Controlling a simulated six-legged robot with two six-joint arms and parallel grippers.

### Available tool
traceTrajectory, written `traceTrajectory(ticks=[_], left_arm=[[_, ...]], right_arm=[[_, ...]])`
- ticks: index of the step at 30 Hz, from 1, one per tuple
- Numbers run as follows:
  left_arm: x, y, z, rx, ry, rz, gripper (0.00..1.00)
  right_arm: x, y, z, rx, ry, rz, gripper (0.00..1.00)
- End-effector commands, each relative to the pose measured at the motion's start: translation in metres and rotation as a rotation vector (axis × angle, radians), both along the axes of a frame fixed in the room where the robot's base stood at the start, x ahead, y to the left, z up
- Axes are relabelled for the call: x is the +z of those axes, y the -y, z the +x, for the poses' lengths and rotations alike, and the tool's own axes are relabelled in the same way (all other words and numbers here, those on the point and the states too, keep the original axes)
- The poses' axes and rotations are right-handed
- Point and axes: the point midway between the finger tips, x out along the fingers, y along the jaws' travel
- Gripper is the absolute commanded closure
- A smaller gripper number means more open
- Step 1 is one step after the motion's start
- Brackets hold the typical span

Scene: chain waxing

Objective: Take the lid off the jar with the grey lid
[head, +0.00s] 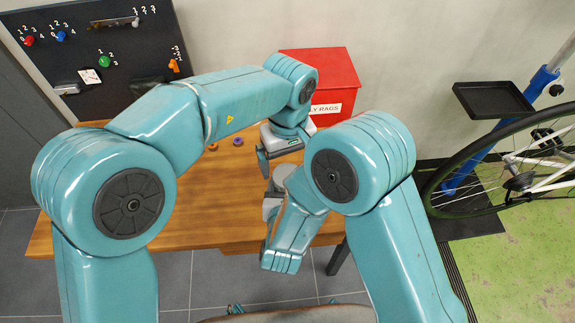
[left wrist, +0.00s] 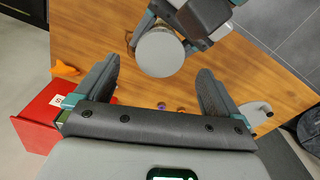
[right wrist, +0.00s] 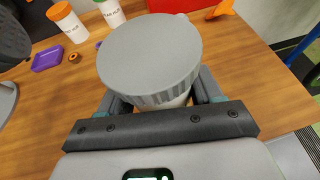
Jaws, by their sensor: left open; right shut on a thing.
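The jar with the grey lid (right wrist: 150,55) is held upright in my right gripper (right wrist: 162,98), which is shut on its body below the lid. The lid is on and hides most of the jar body in the right wrist view. In the left wrist view the round lid (left wrist: 160,52) lies ahead of my left gripper (left wrist: 158,68). The left gripper is open and empty, its fingers spread wider than the lid and apart from it. In the head view my left gripper (head: 264,160) is above the table, close to the right one; the arms partly hide both.
The wooden table (head: 205,205) carries white jars with an orange lid (right wrist: 58,11) and a green lid (right wrist: 110,12), a purple tray (right wrist: 47,58) and an orange object (right wrist: 221,9). A red rag box (head: 335,75) stands behind. A bicycle wheel (head: 480,205) is at the right.

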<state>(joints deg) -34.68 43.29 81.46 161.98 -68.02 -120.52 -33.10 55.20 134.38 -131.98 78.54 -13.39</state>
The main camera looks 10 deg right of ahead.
Motion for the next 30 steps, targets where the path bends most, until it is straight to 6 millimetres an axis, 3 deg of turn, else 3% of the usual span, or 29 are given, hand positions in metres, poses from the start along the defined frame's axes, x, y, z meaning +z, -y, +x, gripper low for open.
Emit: traceTrajectory(ticks=[11, 14, 24, 30], left_arm=[[0.034, 0.0, 0.0, -0.269, -0.002, -0.003, 0.08], [0.026, -0.001, 0.0, -0.285, -0.005, -0.001, 0.08], [-0.029, -0.001, 0.0, -0.282, -0.005, -0.001, 0.08], [-0.043, -0.001, 0.0, -0.283, -0.003, -0.002, 0.08]], right_arm=[[0.0, 0.0, 0.0, 0.0, 0.001, 0.0, 1.0], [0.0, 0.0, 0.0, 0.0, 0.001, 0.0, 1.0], [0.0, 0.0, 0.0, 0.0, 0.001, 0.0, 1.0], [0.0, 0.0, 0.0, 0.0, 0.001, 0.0, 1.0]])
